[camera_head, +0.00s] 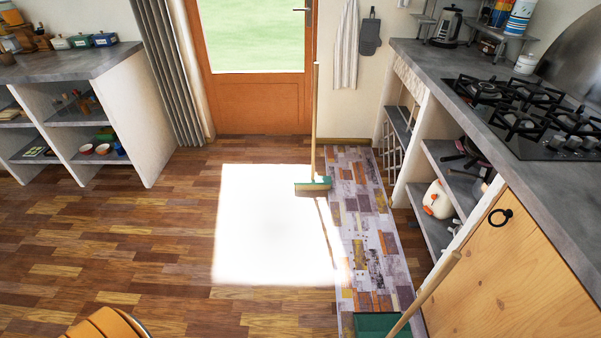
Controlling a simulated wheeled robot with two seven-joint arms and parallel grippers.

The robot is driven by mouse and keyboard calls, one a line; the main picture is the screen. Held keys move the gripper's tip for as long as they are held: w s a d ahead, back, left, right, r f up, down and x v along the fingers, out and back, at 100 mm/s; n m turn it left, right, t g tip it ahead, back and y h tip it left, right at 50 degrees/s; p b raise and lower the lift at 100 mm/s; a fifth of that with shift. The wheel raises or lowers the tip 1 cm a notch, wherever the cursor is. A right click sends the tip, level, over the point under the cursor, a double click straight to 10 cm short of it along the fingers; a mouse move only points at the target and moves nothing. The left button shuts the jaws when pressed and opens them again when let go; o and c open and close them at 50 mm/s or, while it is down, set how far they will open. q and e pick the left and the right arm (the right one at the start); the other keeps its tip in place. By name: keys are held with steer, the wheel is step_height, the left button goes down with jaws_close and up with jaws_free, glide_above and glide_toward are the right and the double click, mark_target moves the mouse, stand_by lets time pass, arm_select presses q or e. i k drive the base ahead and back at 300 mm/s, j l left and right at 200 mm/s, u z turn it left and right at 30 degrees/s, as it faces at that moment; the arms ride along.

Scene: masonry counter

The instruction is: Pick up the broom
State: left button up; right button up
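A broom (314,185) with a green head and a long thin wooden handle stands upright on the floor, in front of the orange door. Its head rests at the border between a bright sunlit patch and the patterned runner. A second green item (376,324) with a wooden handle (431,289) is at the bottom right, cut off by the frame edge; I cannot tell whether it is a dustpan or another broom. Neither of my grippers is in view.
A counter with a gas stove (533,112) and open shelves runs along the right. Another shelf unit (128,122) stands at the left. A patterned runner (372,228) lies beside the right counter. The wooden floor (130,235) is clear in the middle. A curved slatted brown object (108,325) shows at the bottom left.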

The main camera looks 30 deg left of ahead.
mark_target(302, 183)
steer(key=i+j, duration=0.35)
steer(key=j, duration=0.2)
steer(key=i+j+u, duration=0.15)
steer(key=i+j, duration=0.25)
steer(key=j, duration=0.2)
steer(key=i+j, duration=0.4)
steer(key=i+l+u, duration=0.1)
steer(key=i, duration=0.4)
steer(key=i+l+u, duration=0.1)
steer(key=i, duration=0.45)
steer(key=i+l+u, duration=0.1)
steer(key=i+l, duration=0.15)
steer(key=i, duration=0.25)
